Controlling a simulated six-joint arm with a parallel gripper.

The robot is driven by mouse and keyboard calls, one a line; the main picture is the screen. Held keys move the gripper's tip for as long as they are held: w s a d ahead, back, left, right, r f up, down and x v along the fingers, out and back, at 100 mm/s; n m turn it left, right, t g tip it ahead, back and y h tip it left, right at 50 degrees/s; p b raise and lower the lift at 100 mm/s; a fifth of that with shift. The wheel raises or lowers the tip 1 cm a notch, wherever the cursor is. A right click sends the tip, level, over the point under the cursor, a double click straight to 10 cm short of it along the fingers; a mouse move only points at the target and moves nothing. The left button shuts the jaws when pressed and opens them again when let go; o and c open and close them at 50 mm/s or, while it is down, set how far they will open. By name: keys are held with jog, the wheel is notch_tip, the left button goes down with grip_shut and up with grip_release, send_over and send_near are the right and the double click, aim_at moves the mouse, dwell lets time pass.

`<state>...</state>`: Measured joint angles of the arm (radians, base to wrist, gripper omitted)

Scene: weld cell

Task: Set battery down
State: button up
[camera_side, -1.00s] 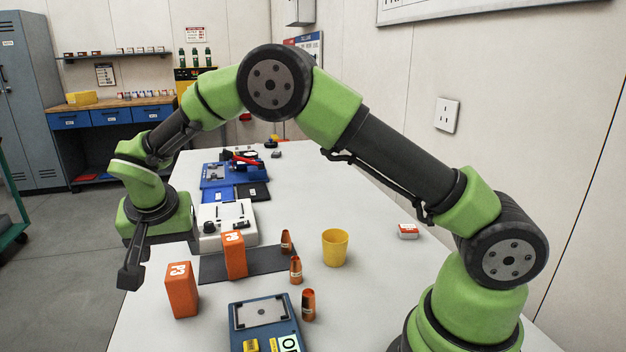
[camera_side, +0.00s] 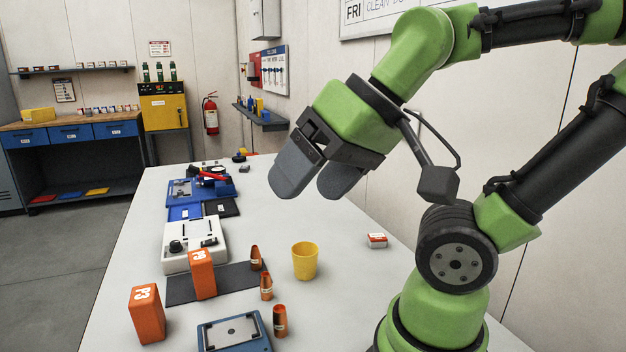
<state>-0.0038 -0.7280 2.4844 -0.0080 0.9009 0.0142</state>
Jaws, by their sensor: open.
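Two orange box-shaped batteries stand upright on the white table. One battery (camera_side: 146,315) is at the front left, on the bare table top. The other battery (camera_side: 202,275) stands on the dark mat (camera_side: 238,277), close to the white device (camera_side: 193,244). My gripper (camera_side: 327,190) is raised above the table, up and to the right of both batteries. Its two grey fingers are apart and nothing is between them.
A blue device (camera_side: 234,333) is at the front edge of the picture. Blue fixtures (camera_side: 185,212) sit farther back. The table right of the cup is mostly clear, apart from a small red-and-white box (camera_side: 377,240).

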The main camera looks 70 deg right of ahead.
jog(key=shift+s, duration=0.2)
dwell(0.3)
jog(key=m+g+h, duration=0.1)
jog(key=m+h, duration=0.4)
jog(key=h, duration=0.3)
send_over(140, 303)
jog(key=s+a, duration=0.3)
jog(key=s, duration=0.1)
notch_tip(140, 303, down, 19)
jog(key=x, duration=0.4)
jog(key=shift+w+a+f, duration=0.1)
jog(key=shift+w+f, duration=0.25)
jog(key=shift+f, duration=0.05)
jog(key=shift+x, duration=2.95)
